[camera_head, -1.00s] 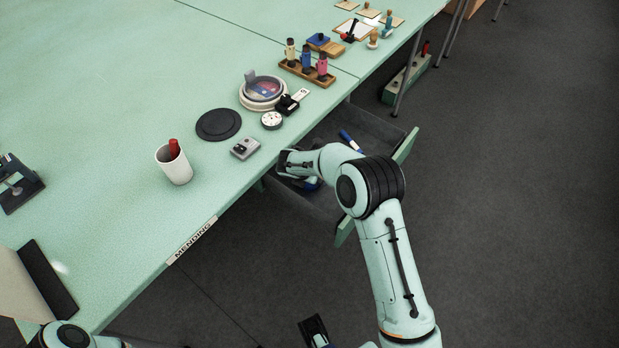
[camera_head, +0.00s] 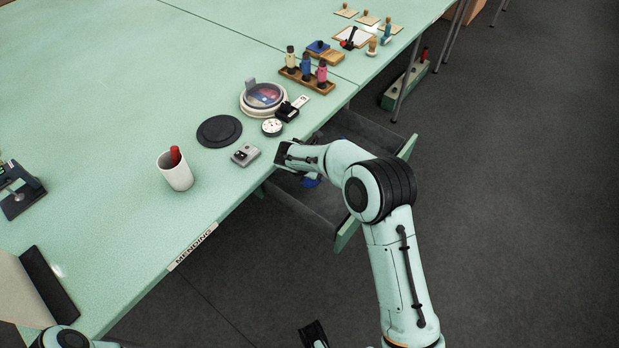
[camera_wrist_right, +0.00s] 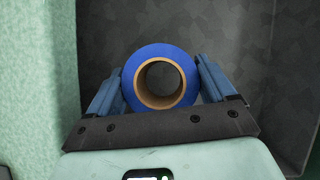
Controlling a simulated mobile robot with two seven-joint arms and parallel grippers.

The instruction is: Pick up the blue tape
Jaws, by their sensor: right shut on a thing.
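The blue tape (camera_wrist_right: 134,70) is a blue roll with a brown cardboard core. In the right wrist view it sits between the two fingers of my right gripper (camera_wrist_right: 160,66), which is shut on it. In the head view only a bit of blue (camera_head: 311,183) shows below my right wrist, over the open drawer (camera_head: 318,205) under the table edge. A dark part at the bottom edge (camera_head: 314,334) looks like my left gripper, mostly cut off; its jaws cannot be made out.
The drawer front (camera_head: 350,232) juts out over the floor.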

